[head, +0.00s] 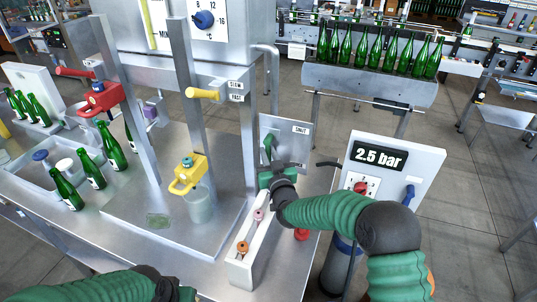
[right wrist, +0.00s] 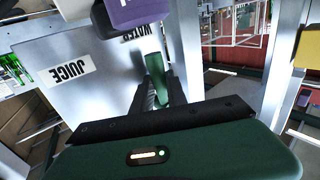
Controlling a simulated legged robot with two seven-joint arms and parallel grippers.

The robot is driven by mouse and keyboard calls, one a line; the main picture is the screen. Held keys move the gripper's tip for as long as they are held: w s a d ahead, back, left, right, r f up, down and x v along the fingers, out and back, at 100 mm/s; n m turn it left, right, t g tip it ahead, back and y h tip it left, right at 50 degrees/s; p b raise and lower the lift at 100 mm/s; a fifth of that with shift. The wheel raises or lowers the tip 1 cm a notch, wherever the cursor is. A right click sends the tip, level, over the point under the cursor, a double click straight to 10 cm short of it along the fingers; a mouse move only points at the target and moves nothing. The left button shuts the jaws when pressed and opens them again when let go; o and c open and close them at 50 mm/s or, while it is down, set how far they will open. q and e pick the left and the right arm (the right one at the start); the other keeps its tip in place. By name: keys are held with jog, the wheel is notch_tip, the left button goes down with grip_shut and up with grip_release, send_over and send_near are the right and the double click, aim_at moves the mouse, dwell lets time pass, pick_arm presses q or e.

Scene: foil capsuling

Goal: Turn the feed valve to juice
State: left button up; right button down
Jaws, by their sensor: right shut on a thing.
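The feed valve's green handle (head: 269,148) stands in front of a grey panel (head: 298,143) on the right side of the bench. My right gripper (head: 271,165) is at this handle and shut on it. In the right wrist view the green handle (right wrist: 156,80) sits between the dark fingers (right wrist: 150,95). There the panel shows an upside-down JUICE label (right wrist: 68,71) at left and a partly hidden WATER label (right wrist: 143,33) at the top, beside the handle's far end. The head view shows a SHUT label (head: 300,130). My left gripper (head: 168,286) is at the bottom edge, its fingertips not clear.
A narrow rack (head: 241,262) with small coloured knobs stands just left of my right gripper. A white 2.5 bar panel (head: 424,166) stands at right. Green bottles (head: 91,169) stand at left.

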jog(key=shift+s+a+f, duration=0.1)
jog(key=shift+s+f, duration=0.05)
jog(key=shift+f, duration=0.1)
jog(key=n+g+p, duration=0.1)
jog(key=p, duration=0.1)
jog(key=d+r+n+g+h+p, duration=0.1)
jog(key=n+p, duration=0.1)
jog(key=s+d+r+n+g+h+p, duration=0.1)
jog(key=n+p, duration=0.1)
jog(key=p, duration=0.1)
jog(key=shift+g, duration=0.4)
jog(key=shift+d+n+g+h+p, duration=0.3)
jog(key=shift+n+h+p, duration=0.1)
jog(key=shift+n+p, duration=0.4)
